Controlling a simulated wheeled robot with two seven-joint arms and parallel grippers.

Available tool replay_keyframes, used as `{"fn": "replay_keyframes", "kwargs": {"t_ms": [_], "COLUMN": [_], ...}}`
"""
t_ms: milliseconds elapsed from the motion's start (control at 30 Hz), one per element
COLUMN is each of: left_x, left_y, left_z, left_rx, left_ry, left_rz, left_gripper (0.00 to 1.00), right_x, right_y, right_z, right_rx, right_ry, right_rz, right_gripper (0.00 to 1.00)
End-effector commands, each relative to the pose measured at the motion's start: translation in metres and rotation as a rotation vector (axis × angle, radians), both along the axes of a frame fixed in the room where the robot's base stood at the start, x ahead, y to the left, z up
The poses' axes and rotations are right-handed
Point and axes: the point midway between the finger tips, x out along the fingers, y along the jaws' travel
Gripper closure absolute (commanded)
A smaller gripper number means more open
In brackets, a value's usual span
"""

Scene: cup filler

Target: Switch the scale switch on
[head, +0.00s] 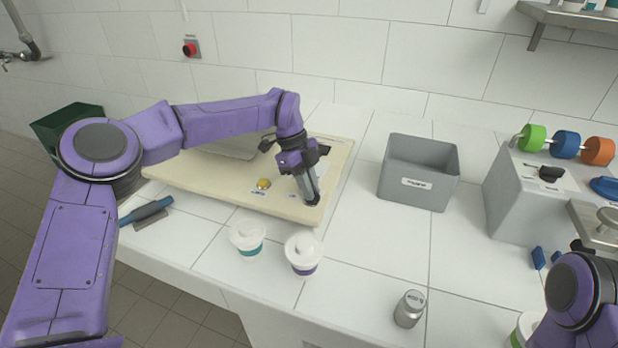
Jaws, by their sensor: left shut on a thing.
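A wide beige panel (225,193) lies on the white tiled counter, with a metal plate (232,148) at its back, partly behind my left arm. A small round yellow button (263,184) sits near its front edge. My left gripper (313,198) points down at the panel's front right corner. Its fingers are shut on a small part there, which looks to be the scale switch; the fingers hide most of it, so its position cannot be read. Of my right arm only a purple link shows at the bottom right; its gripper is out of view.
Two white lidded cups (247,238) (303,253) stand in front of the panel. A grey bin (418,172) is to its right, and a metal jar (409,309) nearer the front. A grey machine (525,200) with coloured knobs stands at the right. The counter between is clear.

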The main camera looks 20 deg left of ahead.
Motion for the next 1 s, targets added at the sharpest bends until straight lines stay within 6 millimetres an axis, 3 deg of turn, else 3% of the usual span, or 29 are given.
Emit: {"fn": "replay_keyframes", "kwargs": {"t_ms": [33,400,1000], "left_x": [0.001,0.003,0.005], "left_y": [-0.001,-0.002,-0.005], "left_z": [0.007,0.006,0.004], "left_rx": [-0.002,-0.002,0.0], "left_ry": [0.001,0.0,-0.002], "left_rz": [-0.043,-0.393,-0.952], "left_gripper": [1.0,1.0,1.0], "right_x": [0.0,0.0,0.0], "right_y": [0.0,0.0,0.0], "right_z": [0.013,0.049,0.084], "right_rx": [0.0,0.0,0.0], "right_ry": [0.0,0.0,0.0], "right_rz": [0.0,0.0,0.0], "right_gripper": [0.57,0.57,0.57]}}
